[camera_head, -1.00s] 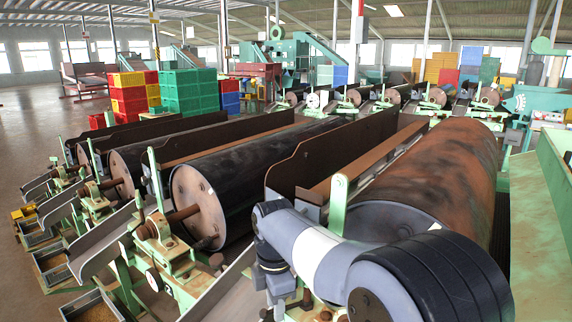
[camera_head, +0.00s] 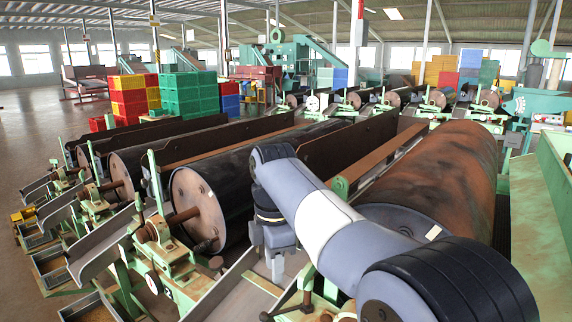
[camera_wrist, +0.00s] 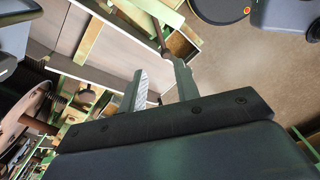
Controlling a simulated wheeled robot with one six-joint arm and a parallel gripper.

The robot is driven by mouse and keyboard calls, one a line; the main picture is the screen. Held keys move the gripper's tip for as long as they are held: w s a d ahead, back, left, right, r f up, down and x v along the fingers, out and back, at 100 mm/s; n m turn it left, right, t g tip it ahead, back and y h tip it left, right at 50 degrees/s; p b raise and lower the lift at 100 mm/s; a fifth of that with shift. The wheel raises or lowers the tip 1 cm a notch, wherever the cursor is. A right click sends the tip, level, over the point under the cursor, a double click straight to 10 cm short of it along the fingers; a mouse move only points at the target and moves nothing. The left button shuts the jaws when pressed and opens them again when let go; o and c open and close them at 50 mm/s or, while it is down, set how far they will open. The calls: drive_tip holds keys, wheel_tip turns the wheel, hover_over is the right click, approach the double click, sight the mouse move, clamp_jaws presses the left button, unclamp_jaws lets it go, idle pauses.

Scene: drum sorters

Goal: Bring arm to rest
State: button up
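My arm (camera_head: 325,225) reaches from the lower right of the head view up to the centre, bent at a raised joint, with the wrist hanging down from it. My gripper (camera_head: 277,266) hangs above the front ends of the drum sorters, pointing down. In the wrist view my gripper (camera_wrist: 160,70) shows two fingers standing apart with nothing between them. No object is held.
A rusty drum (camera_head: 445,180) lies behind my arm, and a black drum (camera_head: 200,205) lies to its left. Grey chutes (camera_head: 100,245) and green frames crowd below. Green crates (camera_head: 188,92) stand farther back. Bare floor shows at far left.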

sight(275, 313)
drive_tip(key=f, duration=1.1)
drive_tip(key=shift+s+p, duration=0.25)
drive_tip(key=shift+p, duration=0.05)
drive_tip(key=shift+s+f+n+b, duration=0.1)
drive_tip(key=shift+f+n+b, duration=0.05)
drive_tip(key=shift+n+b, duration=0.2)
drive_tip(key=shift+s+d+n+b, duration=0.25)
drive_tip(key=shift+s+n+b, duration=0.2)
drive_tip(key=shift+n, duration=0.2)
drive_tip(key=shift+r, duration=0.2)
